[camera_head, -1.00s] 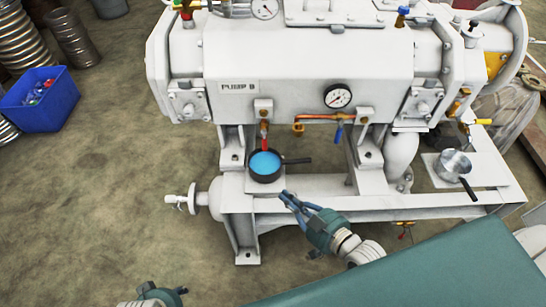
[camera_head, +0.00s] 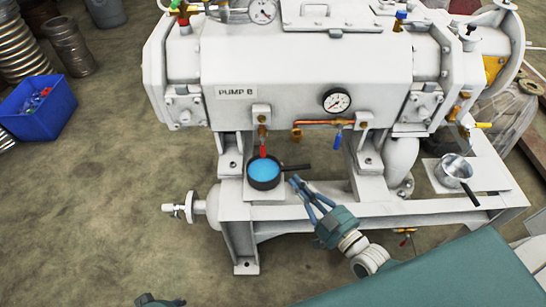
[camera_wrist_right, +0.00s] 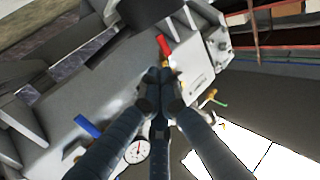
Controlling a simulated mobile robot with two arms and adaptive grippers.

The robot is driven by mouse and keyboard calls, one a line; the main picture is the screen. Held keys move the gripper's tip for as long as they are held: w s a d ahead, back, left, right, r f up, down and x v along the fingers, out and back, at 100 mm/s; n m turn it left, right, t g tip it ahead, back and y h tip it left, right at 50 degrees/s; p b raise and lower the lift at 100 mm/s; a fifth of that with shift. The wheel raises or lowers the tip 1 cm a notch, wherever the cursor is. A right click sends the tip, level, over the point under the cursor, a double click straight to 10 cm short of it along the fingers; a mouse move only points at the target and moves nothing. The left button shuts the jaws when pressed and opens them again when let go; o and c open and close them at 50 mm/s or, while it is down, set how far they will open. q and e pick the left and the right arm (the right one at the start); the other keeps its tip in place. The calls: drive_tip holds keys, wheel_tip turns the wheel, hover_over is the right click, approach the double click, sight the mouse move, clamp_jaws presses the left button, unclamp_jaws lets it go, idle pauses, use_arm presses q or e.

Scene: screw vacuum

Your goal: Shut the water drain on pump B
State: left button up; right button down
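Pump B (camera_head: 300,75) is a big white machine with a "PUMP B" label. A drain valve with a red handle (camera_head: 263,151) hangs at its front left, and the handle points down. It also shows in the wrist view as a red handle (camera_wrist_right: 164,45) just beyond my fingertips. A black pan (camera_head: 264,186) with blue liquid stands under it. My right gripper (camera_head: 296,181) is near the end of the pan's handle, apart from the red handle. Its fingers look closed together and empty. My left gripper (camera_head: 160,301) barely shows at the bottom edge; its fingers are hidden.
A blue-handled valve (camera_head: 338,141) on a copper pipe and a gauge (camera_head: 337,101) are to the right of the red handle. A metal pan (camera_head: 454,168) stands on the frame at right. A blue bin (camera_head: 38,115) stands on the floor at left. The left floor is mostly clear.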

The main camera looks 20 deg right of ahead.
drive_tip(key=b, duration=0.2)
approach(263, 147)
drive_tip(key=w, duration=0.2)
drive_tip(key=w+f, duration=0.1)
drive_tip(key=w, duration=0.1)
drive_tip(key=w+f, duration=0.1)
drive_tip(key=w, duration=0.1)
drive_tip(key=shift+a+f, duration=0.25)
drive_tip(key=shift+a, duration=0.05)
drive_tip(key=shift+w+a, duration=0.1)
drive_tip(key=shift+w, duration=0.35)
use_arm(q)
wheel_tip(263, 147, up, 7)
drive_tip(key=shift+a+r, duration=0.15)
drive_tip(key=shift+r, duration=0.05)
drive_tip(key=shift+s, duration=0.1)
drive_tip(key=shift+s+a+r+t+b, duration=0.15)
drive_tip(key=shift+s+r+b, duration=0.15)
drive_tip(key=shift+r, duration=0.65)
drive_tip(key=shift+s+d+r+t+b, duration=0.1)
drive_tip(key=shift+s+r+t+b, duration=0.2)
drive_tip(key=shift+r, duration=0.65)
use_arm(e)
drive_tip(key=shift+w+a+f+m, duration=0.1)
drive_tip(key=shift+a+f+m, duration=0.1)
drive_tip(key=shift+m, duration=0.2)
